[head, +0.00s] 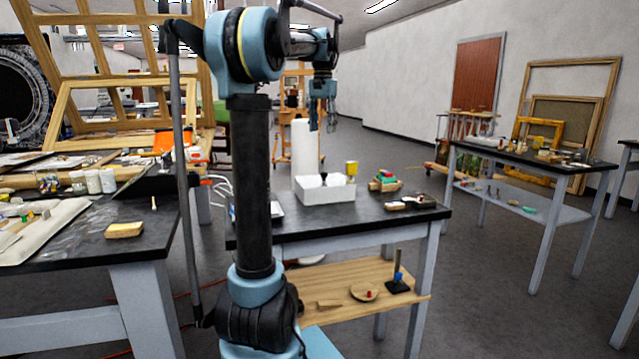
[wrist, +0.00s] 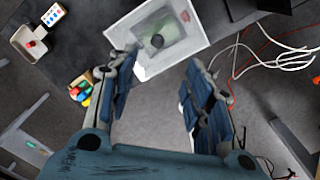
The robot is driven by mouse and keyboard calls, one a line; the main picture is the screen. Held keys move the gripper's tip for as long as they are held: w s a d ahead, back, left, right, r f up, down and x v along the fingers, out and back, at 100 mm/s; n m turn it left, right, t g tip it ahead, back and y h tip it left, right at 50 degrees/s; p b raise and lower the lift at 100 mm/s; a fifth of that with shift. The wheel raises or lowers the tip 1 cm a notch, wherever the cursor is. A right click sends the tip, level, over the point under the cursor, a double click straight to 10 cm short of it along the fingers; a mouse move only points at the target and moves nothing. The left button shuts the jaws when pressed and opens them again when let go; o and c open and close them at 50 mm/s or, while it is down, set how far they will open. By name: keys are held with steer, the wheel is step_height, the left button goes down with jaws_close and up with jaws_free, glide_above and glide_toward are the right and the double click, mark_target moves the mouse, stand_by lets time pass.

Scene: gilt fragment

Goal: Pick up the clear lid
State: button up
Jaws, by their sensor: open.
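A white open-topped box (head: 325,195) stands on the dark table in the head view. A dark round knob (head: 323,178) shows at its top. In the wrist view the box (wrist: 118,36) lies at the top, with the knob (wrist: 157,41) over a pale green, see-through-looking panel that may be the clear lid (wrist: 165,28). I cannot tell its exact edges or whether it rests inside the box or on it. My gripper (head: 323,125) hangs in the air above the table, pointing down. In the wrist view my gripper (wrist: 160,72) is open and empty, its fingers apart below the box.
White cables (wrist: 265,55) run near the box. A cluttered bench (head: 150,240) stands left.

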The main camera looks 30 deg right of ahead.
glide_above(322, 173)
step_height(322, 173, down, 12)
steer(key=shift+w+d+f, duration=0.1)
steer(key=shift+d, duration=0.05)
steer(key=f, duration=0.3)
steer(key=shift+w+d+f, duration=0.1)
steer(key=shift+d+f, duration=0.25)
steer(key=shift+d, duration=0.05)
steer(key=shift+f, duration=0.7)
jaws_close()
